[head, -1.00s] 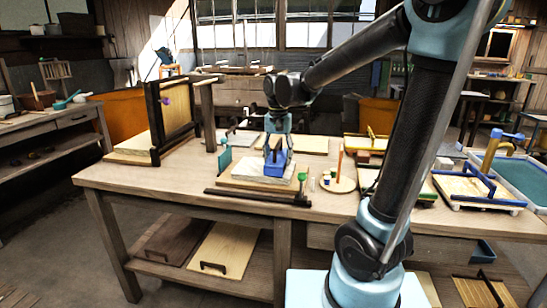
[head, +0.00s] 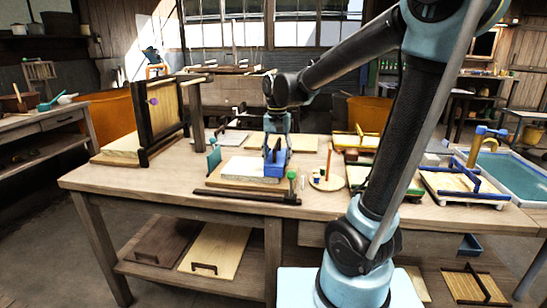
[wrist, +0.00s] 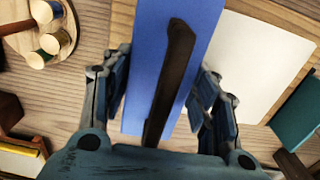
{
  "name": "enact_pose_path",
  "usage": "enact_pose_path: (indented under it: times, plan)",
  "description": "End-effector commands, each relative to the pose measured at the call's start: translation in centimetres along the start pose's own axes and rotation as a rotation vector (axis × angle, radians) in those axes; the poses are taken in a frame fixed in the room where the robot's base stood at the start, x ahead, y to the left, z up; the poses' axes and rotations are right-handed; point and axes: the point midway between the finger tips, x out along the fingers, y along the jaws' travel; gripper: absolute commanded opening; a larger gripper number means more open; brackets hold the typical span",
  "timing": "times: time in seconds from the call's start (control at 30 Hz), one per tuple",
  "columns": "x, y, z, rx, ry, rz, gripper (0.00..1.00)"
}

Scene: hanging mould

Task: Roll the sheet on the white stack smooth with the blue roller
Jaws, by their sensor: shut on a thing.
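My gripper (head: 274,146) is shut on the dark handle of the blue roller (head: 276,168). The wrist view shows the fingers (wrist: 160,88) on both sides of the handle (wrist: 168,80), with the broad blue face (wrist: 205,30) below. The white stack (head: 243,167) lies on a wooden board on the workbench, and its pale top also shows in the wrist view (wrist: 255,65). The roller is at the right end of the stack and hides that end. I cannot tell whether it touches the sheet.
A round wooden tray (head: 333,184) with small spools stands right of the stack. A teal upright piece (head: 214,158) stands at its left. A dark bar (head: 240,197) lies along the bench's front edge. A tall framed mould (head: 158,110) stands farther left.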

Motion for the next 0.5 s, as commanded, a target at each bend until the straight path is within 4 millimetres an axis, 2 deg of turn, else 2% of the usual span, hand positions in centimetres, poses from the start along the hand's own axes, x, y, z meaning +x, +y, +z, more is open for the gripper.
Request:
enact_pose_path:
  times: [0.23, 0.5]
  plan:
    - [-0.1, -1.6, 0.0, -0.001, 0.000, -0.003, 0.22]
    - [-0.1, -2.3, 0.1, -0.001, 0.000, -0.003, 0.21]
